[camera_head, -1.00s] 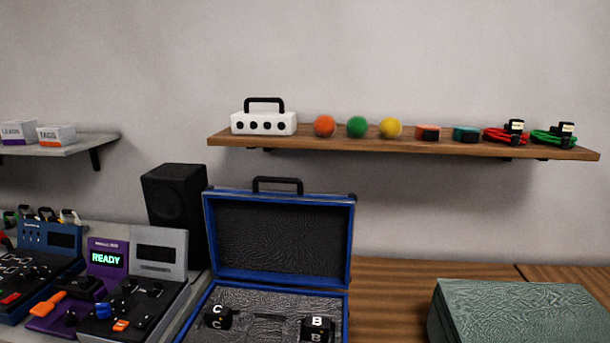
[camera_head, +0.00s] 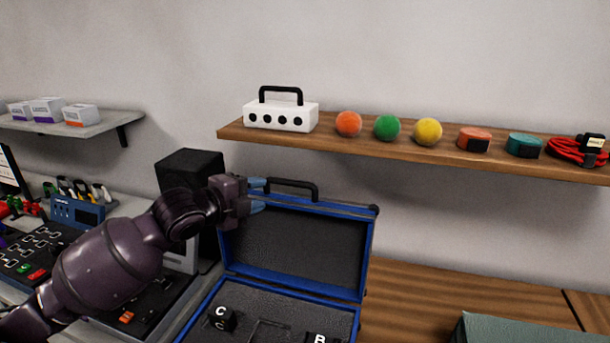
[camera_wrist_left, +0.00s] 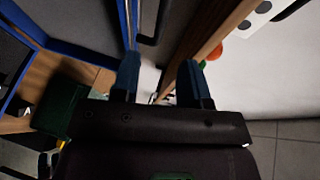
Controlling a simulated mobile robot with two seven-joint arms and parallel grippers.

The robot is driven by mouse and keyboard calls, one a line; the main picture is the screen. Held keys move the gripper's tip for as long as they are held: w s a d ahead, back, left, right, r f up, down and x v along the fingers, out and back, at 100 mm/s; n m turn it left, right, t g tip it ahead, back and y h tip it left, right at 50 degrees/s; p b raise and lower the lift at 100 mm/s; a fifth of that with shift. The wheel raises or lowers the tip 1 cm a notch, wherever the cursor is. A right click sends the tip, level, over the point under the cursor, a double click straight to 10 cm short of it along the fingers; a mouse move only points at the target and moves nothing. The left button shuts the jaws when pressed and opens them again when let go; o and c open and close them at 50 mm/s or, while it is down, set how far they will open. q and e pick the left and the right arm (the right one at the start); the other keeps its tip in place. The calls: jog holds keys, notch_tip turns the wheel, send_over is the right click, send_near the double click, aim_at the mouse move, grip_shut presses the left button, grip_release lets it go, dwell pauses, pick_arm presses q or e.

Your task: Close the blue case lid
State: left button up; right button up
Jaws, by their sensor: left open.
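The blue case stands open on the table, its lid (camera_head: 300,245) upright with a dark lining and a black handle (camera_head: 294,188) on the top edge. The case base (camera_head: 225,290) holds black blocks lettered C (camera_head: 222,318) and B (camera_head: 319,339). My left gripper (camera_head: 262,194) is open at the lid's upper left corner, by the left end of the handle. In the left wrist view its two blue fingers (camera_wrist_left: 160,80) are apart, with the lid's blue edge (camera_wrist_left: 128,22) and the handle near the left finger. Contact with the lid cannot be told. My right gripper is not in view.
A wooden shelf (camera_head: 400,155) above the case holds a white box (camera_head: 281,115), balls and cable items. A black speaker (camera_head: 186,168) stands behind my left arm. Devices sit at left. A green box (camera_head: 510,330) is at right; wooden tabletop lies between.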

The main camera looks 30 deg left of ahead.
aim_at(289, 184)
pick_arm(q)
jog(key=p+x, duration=0.1)
jog(key=x, duration=0.9)
jog(key=shift+w+d+p, duration=0.1)
jog(key=shift+w+p, duration=0.15)
jog(key=shift+p, duration=0.05)
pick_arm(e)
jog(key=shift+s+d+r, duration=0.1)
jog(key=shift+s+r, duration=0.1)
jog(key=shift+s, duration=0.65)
pick_arm(q)
grip_shut()
